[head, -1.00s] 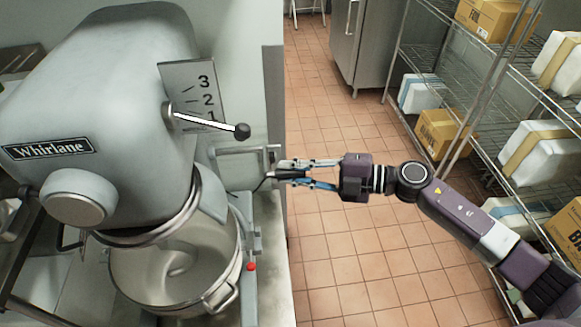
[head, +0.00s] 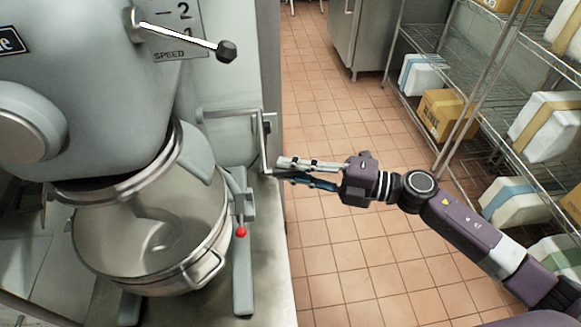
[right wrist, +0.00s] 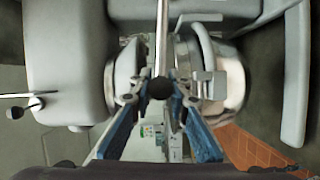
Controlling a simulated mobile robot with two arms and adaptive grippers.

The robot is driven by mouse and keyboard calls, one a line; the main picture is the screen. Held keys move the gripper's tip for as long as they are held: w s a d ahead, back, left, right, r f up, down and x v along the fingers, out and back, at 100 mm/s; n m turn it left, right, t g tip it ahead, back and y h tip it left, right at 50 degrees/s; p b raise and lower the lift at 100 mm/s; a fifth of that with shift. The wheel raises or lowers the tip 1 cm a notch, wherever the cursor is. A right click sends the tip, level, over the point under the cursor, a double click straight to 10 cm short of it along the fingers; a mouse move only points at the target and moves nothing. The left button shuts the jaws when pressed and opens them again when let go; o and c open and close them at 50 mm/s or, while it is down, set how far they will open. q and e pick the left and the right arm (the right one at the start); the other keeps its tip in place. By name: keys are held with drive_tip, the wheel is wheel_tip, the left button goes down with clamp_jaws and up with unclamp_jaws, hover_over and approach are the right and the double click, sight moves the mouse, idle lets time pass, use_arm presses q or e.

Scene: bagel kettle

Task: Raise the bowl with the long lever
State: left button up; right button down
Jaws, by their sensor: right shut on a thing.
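The steel mixer bowl (head: 205,215) hangs under the mixer head (head: 95,110) at the left of the head view. Something pale shows inside it, but I cannot tell what. The long lever (head: 264,140) is a cranked metal bar at the mixer's right side. My right gripper (head: 279,170) reaches it from the right and is shut on its lower end. In the right wrist view, a black round knob (right wrist: 161,88) on a metal rod sits between the blue fingers of my right gripper (right wrist: 155,97). My left gripper is not in view.
The speed lever (head: 185,33) with its black knob is above on the mixer. A red ball (head: 241,232) sits beside the bowl. Wire shelves (head: 470,90) with boxes stand at the right. The tiled floor (head: 340,240) between is clear.

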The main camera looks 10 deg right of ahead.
drive_tip(key=shift+f, duration=0.3)
drive_tip(key=c, duration=1.8)
unclamp_jaws()
drive_tip(key=shift+r, duration=0.1)
drive_tip(key=v, duration=1.2)
drive_tip(key=shift+c, duration=0.2)
